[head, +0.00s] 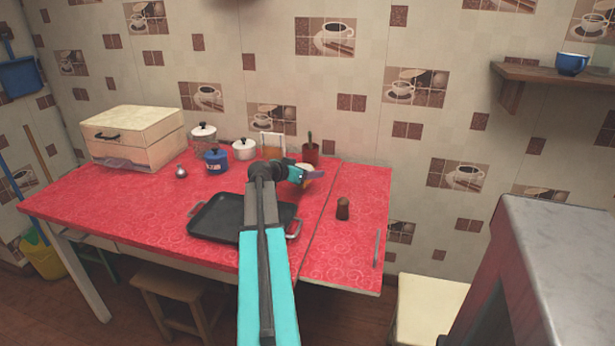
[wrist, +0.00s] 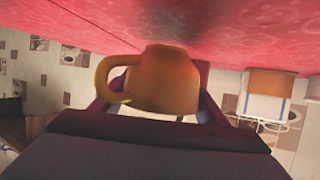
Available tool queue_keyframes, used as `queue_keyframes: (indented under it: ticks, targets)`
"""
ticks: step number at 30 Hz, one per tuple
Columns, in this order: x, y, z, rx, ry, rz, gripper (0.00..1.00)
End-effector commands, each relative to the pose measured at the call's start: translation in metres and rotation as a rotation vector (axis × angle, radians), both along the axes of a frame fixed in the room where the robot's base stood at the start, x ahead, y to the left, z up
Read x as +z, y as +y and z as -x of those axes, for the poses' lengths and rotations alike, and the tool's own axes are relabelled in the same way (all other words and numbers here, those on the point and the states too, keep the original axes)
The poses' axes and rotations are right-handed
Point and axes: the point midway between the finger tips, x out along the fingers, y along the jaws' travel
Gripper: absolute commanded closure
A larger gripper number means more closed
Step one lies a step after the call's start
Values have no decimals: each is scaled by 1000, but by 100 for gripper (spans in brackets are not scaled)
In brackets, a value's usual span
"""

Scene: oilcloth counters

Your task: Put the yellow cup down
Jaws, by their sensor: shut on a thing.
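The yellow cup (wrist: 165,82) fills the middle of the wrist view, between the two purple fingers, with its handle to the left. My gripper (head: 309,174) is shut on it, over the right part of the red table (head: 125,198). In the head view only a small part of the cup (head: 306,183) shows around my gripper. In the wrist view the red tabletop runs across the top, and the narrow end of the cup is close to it. I cannot tell whether the cup touches the table.
A dark tray (head: 220,219) lies left of my arm. A brown shaker (head: 343,208) stands to the right. A dark red holder (head: 310,153), a white-framed item (head: 271,148) and several pots, one blue (head: 216,159), stand behind. The tabletop around the shaker is clear.

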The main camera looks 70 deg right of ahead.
Motion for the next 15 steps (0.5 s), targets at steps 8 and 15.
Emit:
queue_keyframes:
  ticks: [8, 15]
  targets:
    - [-23, 0, 0, 1, -1, 0, 59]
    - [-23, 0, 0, 1, -1, 0, 59]
